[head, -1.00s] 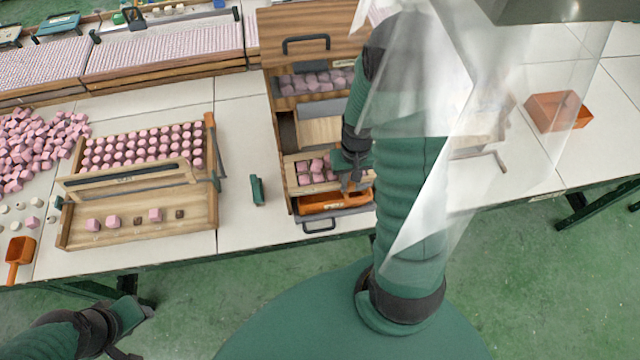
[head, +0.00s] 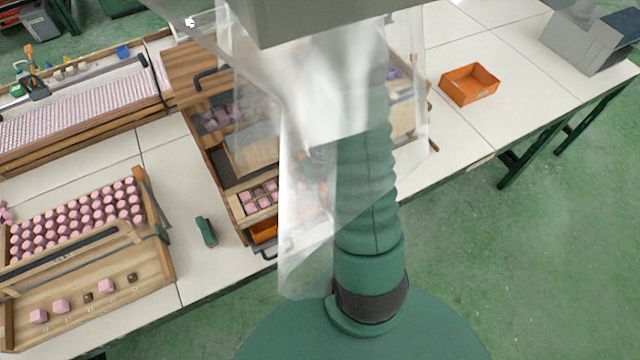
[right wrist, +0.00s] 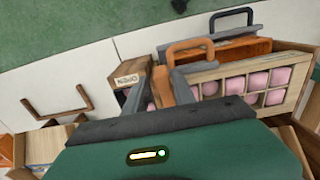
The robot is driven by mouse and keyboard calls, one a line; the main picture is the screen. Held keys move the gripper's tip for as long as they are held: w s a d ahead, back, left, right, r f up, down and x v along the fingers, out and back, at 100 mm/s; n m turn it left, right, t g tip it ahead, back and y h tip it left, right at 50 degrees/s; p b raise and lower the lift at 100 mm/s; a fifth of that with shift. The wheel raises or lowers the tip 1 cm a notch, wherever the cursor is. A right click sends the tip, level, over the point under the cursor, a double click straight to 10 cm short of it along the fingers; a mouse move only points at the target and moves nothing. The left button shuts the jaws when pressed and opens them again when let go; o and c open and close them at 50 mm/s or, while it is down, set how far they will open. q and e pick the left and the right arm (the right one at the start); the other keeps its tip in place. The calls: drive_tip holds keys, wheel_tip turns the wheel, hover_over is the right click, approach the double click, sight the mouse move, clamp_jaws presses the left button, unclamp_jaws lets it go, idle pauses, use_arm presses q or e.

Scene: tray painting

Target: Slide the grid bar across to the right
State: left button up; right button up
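The grid bar is a light wooden strip (head: 240,217) with pink cubes in its square cells, low in the front of the wooden cabinet in the head view. It fills the right side of the right wrist view (right wrist: 211,74). My right gripper (right wrist: 164,76) is at the left end of the grid cells, its two dark fingers apart. Something orange shows between the fingers; I cannot tell whether they touch the bar. In the head view my right arm and a clear sheet hide this gripper. My left gripper is out of view.
An orange drawer (head: 263,230) with a dark handle is below the bar. A block labelled OPEN (right wrist: 130,78) is beside my fingers. An orange bin (head: 470,85) stands at right. A wooden tray (head: 168,262) with pink pieces lies left; table between is mostly clear.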

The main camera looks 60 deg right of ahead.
drive_tip(key=shift+o, duration=0.6)
drive_tip(key=shift+d, duration=0.1)
drive_tip(key=shift+w+r, duration=0.15)
drive_tip(key=shift+r, duration=0.15)
wheel_tip(320, 180, up, 16)
drive_tip(key=shift+d, duration=0.15)
